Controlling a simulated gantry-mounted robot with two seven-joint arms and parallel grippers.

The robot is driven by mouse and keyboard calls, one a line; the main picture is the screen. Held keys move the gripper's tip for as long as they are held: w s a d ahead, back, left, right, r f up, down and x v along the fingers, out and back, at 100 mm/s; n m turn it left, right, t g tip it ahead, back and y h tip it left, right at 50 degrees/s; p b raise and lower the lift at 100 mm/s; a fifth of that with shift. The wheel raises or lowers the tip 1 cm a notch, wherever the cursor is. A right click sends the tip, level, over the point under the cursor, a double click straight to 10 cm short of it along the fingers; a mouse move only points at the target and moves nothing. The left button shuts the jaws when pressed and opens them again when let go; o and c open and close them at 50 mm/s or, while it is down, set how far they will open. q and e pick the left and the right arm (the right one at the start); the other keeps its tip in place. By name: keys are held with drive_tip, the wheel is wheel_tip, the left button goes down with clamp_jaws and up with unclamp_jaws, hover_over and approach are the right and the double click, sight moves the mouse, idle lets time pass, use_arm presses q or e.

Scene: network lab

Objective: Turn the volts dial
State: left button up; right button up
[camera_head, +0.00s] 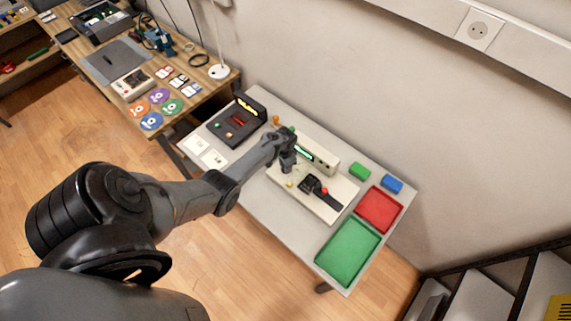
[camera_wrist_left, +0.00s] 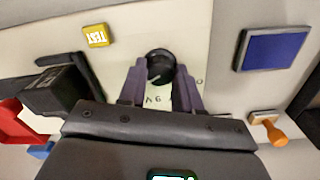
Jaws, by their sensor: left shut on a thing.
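The volts dial (camera_wrist_left: 159,62) is a round black knob on a cream panel (camera_wrist_left: 205,35), seen in the left wrist view. My left gripper (camera_wrist_left: 160,82) has its two purple-grey fingers on either side of the knob and is shut on it. Dark printed marks show between the fingers, but the gripper hides part of the label. In the head view, my left gripper (camera_head: 288,168) is over the panel unit (camera_head: 325,207), and the dial is hidden there. My right gripper is not in view.
A yellow TEST button (camera_wrist_left: 96,36) and a black lever block (camera_wrist_left: 60,90) flank the dial. A blue pad (camera_wrist_left: 272,48) and an orange-handled stamp (camera_wrist_left: 274,130) lie right. In the head view, red (camera_head: 379,210) and green (camera_head: 348,252) trays occupy the table's right end.

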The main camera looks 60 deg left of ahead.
use_arm(q)
drive_tip(key=shift+m, duration=0.6)
drive_tip(key=o, duration=1)
drive_tip(key=shift+o, duration=0.2)
wheel_tip(320, 180, up, 11)
drive_tip(key=p, duration=0.3)
drive_tip(key=shift+f, duration=0.1)
